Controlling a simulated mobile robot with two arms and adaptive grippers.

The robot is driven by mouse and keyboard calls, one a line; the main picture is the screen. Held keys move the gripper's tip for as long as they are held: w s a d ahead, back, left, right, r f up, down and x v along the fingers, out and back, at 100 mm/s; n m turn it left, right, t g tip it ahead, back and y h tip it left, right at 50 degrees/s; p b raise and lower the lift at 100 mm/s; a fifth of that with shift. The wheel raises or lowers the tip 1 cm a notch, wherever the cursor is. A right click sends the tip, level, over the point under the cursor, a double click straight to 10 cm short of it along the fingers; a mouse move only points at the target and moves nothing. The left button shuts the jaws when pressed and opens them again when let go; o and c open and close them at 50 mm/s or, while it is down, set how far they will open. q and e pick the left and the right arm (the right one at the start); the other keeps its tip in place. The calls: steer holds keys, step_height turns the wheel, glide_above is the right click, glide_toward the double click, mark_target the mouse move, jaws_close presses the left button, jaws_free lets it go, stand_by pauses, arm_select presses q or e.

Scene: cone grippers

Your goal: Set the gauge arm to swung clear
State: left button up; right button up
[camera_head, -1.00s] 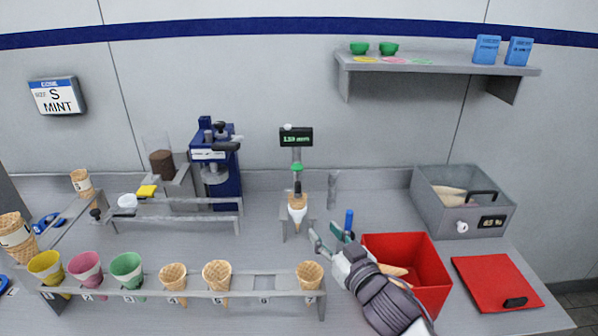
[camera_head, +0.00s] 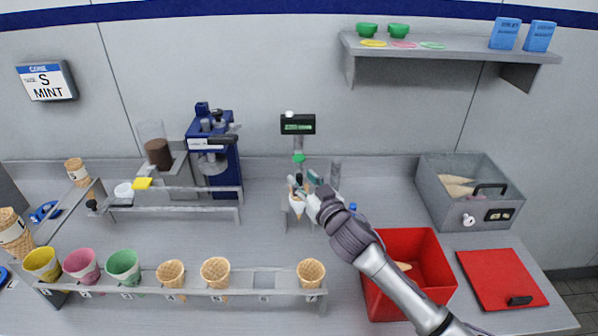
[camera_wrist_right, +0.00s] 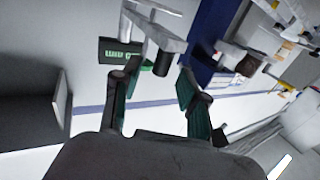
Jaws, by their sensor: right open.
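The gauge is a grey post with a dark display (camera_head: 298,124) on top and a green collar (camera_head: 299,158) below it. Its grey arm (camera_wrist_right: 155,31) with a black tip (camera_wrist_right: 164,60) shows in the right wrist view. The arm is over a cone (camera_head: 297,206) in a small stand, partly hidden by my gripper. My right gripper (camera_head: 303,184) is at the gauge, its fingers apart. In the right wrist view, the open green-padded fingers (camera_wrist_right: 158,76) are on either side of the black tip; contact cannot be told. My left gripper is not in view.
A red bin (camera_head: 428,260) stands below my right forearm, with a red board (camera_head: 500,277) to its right. A grey box (camera_head: 470,213) is behind. A rack (camera_head: 200,292) of cones runs along the front left. A blue machine (camera_head: 222,160) stands left of the gauge.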

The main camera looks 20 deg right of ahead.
steer(key=shift+w+a, duration=0.2)
steer(key=shift+w, duration=1.1)
jaws_close()
